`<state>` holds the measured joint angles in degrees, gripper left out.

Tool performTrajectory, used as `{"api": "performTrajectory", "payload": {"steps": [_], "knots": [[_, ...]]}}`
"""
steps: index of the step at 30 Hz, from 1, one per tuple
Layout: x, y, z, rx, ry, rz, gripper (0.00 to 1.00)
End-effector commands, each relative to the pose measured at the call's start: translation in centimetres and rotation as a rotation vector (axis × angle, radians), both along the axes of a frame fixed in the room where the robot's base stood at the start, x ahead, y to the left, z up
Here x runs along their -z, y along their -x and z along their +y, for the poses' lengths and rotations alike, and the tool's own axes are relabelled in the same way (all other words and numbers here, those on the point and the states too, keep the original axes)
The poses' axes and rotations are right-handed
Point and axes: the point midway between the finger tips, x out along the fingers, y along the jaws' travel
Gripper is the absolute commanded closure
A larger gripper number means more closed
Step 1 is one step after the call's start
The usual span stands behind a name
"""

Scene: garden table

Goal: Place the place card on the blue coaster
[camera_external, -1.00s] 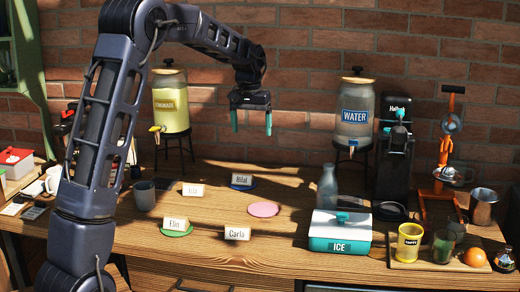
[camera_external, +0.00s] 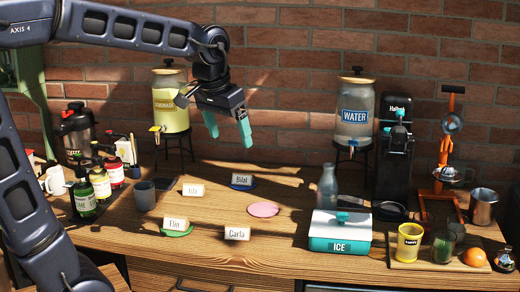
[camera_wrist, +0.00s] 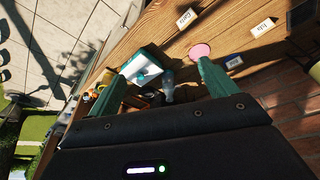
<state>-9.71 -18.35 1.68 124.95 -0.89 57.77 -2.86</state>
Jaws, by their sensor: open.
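The blue coaster (camera_external: 243,186) lies toward the back of the table, with the Bilal place card (camera_external: 242,179) standing on it. Other place cards are Elin (camera_external: 174,224) on a green coaster (camera_external: 176,234), Carla (camera_external: 237,233) on bare wood, and one with a short, hard-to-read name (camera_external: 193,190) on the table to the left. My gripper (camera_external: 228,130) is open and empty, high above the table's back part, near the lemonade dispenser.
An empty pink coaster (camera_external: 263,209) lies mid-table. The ICE box (camera_external: 340,234) and a glass bottle (camera_external: 328,187) stand to the right. Dispensers of lemonade (camera_external: 169,102) and water (camera_external: 354,118) stand at the back. A grey cup (camera_external: 145,194) and sauce bottles (camera_external: 84,192) are at left.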

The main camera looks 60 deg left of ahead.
Motion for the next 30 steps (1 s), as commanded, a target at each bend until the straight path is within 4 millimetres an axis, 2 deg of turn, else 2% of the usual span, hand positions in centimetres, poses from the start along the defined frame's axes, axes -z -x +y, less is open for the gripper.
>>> {"api": "performTrajectory", "payload": {"steps": [1, 9, 16, 22, 30], "knots": [[0.0, 1.6, -1.0, 0.021, -0.004, -0.013, 0.15], [1.7, 9.3, -5.2, 0.132, -0.027, -0.066, 0.15], [4.1, 14.8, -7.4, 0.21, -0.044, -0.107, 0.15], [5.4, 16.9, -8.0, 0.243, -0.051, -0.123, 0.15], [5.6, 17.1, -8.1, 0.247, -0.053, -0.124, 0.15]]}}
